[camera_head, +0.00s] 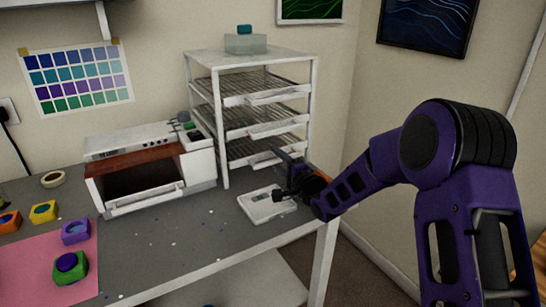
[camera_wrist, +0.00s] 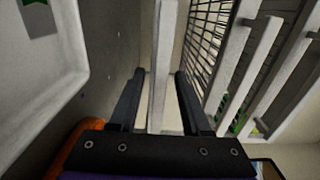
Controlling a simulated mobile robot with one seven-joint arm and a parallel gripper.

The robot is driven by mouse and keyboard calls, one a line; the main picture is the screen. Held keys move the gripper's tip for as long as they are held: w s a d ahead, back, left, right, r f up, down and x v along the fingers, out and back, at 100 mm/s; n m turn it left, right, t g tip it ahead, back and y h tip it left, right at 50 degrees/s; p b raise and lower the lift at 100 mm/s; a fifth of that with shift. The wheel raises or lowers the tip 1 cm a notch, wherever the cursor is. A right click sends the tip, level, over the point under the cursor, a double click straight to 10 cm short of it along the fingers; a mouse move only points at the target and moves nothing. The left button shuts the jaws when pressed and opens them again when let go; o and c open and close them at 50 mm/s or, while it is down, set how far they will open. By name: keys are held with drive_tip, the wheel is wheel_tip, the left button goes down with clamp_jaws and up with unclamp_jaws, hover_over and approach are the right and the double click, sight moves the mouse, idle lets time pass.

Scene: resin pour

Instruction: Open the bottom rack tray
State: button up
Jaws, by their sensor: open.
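The white rack (camera_head: 221,100) stands on the table against the back wall, with several wire trays one above another. Its bottom tray (camera_head: 247,151) appears pushed in, and its right part is hidden behind my gripper. My gripper (camera_head: 279,157) is at the front right of the rack, at the bottom tray's height. In the wrist view my gripper (camera_wrist: 160,74) is open, with a white bar (camera_wrist: 163,45) running between the two dark fingers. The bar looks like the bottom tray's handle. I cannot tell whether either finger touches it.
A white machine with an open front (camera_head: 150,140) stands left of the rack. A pink mat (camera_head: 30,270) with small coloured moulds lies at the left. The table's right edge is close.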

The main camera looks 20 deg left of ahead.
drive_tip(key=shift+x, duration=1.25)
clamp_jaws()
drive_tip(key=shift+r, duration=0.2)
idle(0.3)
